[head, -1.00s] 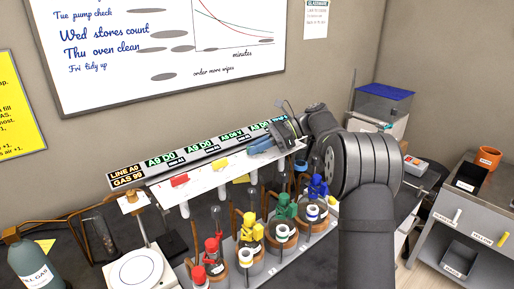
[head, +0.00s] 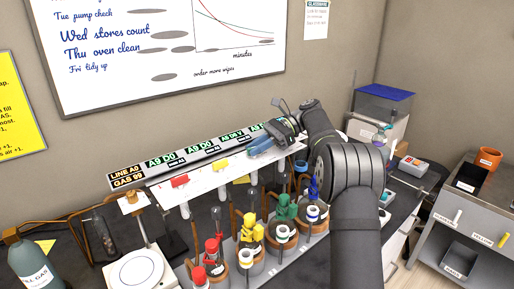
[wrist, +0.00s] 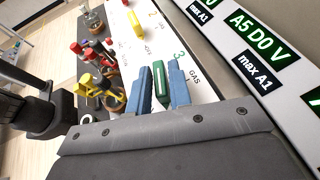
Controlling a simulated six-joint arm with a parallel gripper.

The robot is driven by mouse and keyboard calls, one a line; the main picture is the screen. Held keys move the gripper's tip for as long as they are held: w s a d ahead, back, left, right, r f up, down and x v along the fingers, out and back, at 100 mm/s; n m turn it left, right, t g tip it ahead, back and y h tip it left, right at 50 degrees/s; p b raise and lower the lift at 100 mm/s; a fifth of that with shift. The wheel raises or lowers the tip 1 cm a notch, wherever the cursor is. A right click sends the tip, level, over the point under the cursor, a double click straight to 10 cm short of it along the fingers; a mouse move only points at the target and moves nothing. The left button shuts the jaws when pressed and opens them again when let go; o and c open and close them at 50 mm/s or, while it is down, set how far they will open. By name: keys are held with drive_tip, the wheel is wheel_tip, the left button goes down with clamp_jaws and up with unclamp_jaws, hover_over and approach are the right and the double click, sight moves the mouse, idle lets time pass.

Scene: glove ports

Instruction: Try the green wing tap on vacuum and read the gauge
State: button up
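The green wing tap (wrist: 160,83) is between the two blue fingers of my gripper (wrist: 161,78) in the wrist view, close to both; narrow gaps seem to show. It sits on the white panel by a "3" and the word GAS. In the head view my gripper (head: 262,146) hides the tap. The gauge is the green-lettered display strip (head: 192,152) above the panel. In the wrist view, the display above the green tap (wrist: 263,40) reads A5 D0 V, with "max A1" below.
A yellow tap (head: 220,165) and a red tap (head: 180,181) lie left along the panel. Below stand flasks with red, yellow, green and blue clamps (head: 285,207). A gas bottle (head: 35,262) and a round white plate (head: 136,268) are at lower left.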

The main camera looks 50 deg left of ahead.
drive_tip(key=shift+o, duration=1.1)
